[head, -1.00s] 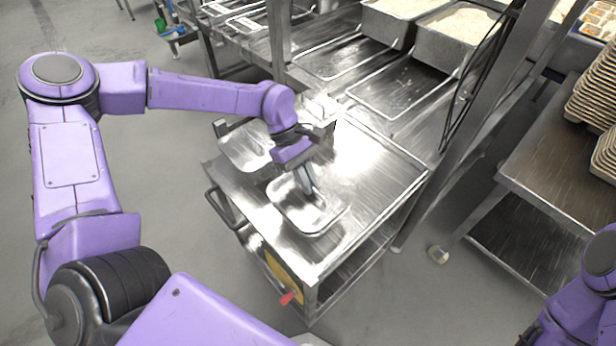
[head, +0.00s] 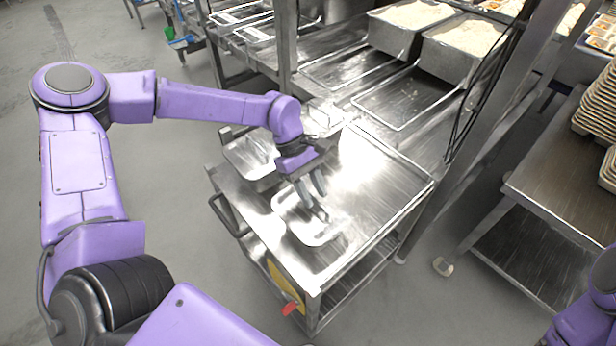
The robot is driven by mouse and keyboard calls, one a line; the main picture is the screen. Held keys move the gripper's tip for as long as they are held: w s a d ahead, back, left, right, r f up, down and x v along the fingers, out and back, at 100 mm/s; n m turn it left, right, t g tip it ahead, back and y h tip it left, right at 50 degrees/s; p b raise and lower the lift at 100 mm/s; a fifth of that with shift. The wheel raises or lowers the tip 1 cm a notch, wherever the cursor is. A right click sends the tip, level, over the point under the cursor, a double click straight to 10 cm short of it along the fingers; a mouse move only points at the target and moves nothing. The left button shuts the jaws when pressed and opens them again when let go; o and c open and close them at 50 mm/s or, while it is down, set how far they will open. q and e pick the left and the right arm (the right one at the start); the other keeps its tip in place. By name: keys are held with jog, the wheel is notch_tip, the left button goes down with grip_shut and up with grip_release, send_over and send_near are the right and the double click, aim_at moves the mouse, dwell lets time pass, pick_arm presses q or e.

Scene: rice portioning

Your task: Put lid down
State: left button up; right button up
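A shiny metal lid (head: 312,232) lies on the top of the steel cart (head: 375,200), near its front left. Glare hides part of its outline. My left gripper (head: 315,198) is right over the lid's back part, pointing down, with its two fingers apart and nothing seen between them. I cannot tell whether the fingertips touch the lid. My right gripper is out of view; only part of my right arm shows at the lower right.
Behind the cart is a steel counter with an open empty bay (head: 405,98) and two deep pans of rice (head: 468,36). A steel table (head: 565,185) with stacked trays (head: 597,110) stands at the right. The cart's right half is clear.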

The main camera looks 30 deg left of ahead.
pick_arm(q)
jog(key=b+v, duration=0.2)
jog(key=v, duration=1)
jog(key=shift+r, duration=0.45)
